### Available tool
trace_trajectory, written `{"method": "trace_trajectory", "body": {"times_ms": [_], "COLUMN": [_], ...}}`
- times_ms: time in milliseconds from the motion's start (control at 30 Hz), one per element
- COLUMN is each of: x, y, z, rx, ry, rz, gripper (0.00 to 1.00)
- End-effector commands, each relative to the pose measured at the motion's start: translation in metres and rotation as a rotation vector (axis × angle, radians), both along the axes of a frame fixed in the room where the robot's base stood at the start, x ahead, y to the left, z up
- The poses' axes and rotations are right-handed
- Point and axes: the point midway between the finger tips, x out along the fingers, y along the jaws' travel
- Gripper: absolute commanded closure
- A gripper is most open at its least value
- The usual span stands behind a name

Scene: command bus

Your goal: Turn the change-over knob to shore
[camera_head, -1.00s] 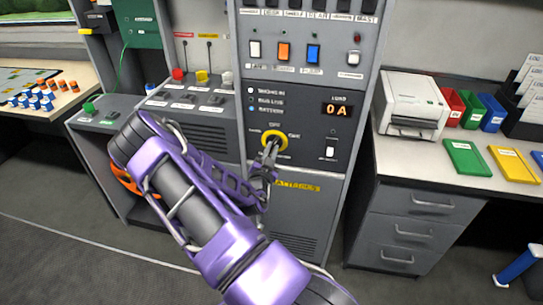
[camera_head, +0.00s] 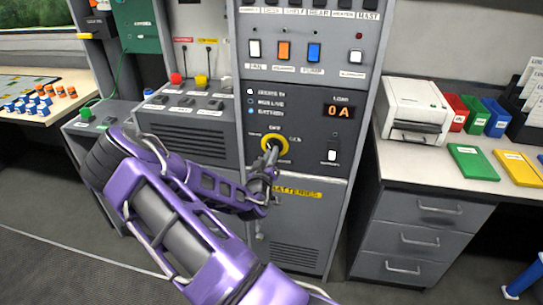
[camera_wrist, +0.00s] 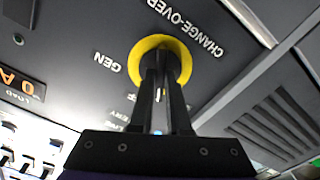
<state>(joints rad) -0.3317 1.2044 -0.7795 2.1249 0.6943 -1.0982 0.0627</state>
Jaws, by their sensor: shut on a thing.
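The change-over knob (camera_head: 266,141) has a yellow ring and sits on the dark panel of the grey cabinet. In the wrist view its yellow ring (camera_wrist: 184,60) lies behind my fingers, with "CHANGE-OVER" and "GEN" printed beside it. My gripper (camera_head: 271,155) is at the knob, its fingers closed on the grip in the middle of the ring. In the wrist view the two fingertips (camera_wrist: 161,62) meet the knob and hide most of its grip, so I cannot tell which position it points to. The labels around the ring are partly covered.
The load display (camera_head: 339,111) reads 0 A, and a blue lamp (camera_head: 251,111) is lit beside "BATTERY". A white switch (camera_head: 332,155) is right of the knob. Coloured rocker switches (camera_head: 284,51) are above. A desk with a white printer (camera_head: 415,105) stands at right.

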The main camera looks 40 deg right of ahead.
Motion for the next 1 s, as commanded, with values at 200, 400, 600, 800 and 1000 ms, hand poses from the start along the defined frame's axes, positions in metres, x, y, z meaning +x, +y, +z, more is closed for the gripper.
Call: {"method": "trace_trajectory", "body": {"times_ms": [200, 400, 600, 800, 1000], "x": [-0.0001, -0.0002, -0.0005, -0.0004, -0.0003], "y": [0.0007, 0.0005, 0.0001, 0.0003, 0.0003], "z": [-0.0007, -0.0008, -0.0008, -0.0008, -0.0008], "rx": [-0.131, -0.232, -0.305, -0.348, -0.364], "ry": [0.154, 0.274, 0.360, 0.410, 0.429], "rz": [0.001, 0.000, 0.000, 0.000, 0.000], "gripper": [1.00, 1.00, 1.00, 1.00, 1.00]}}
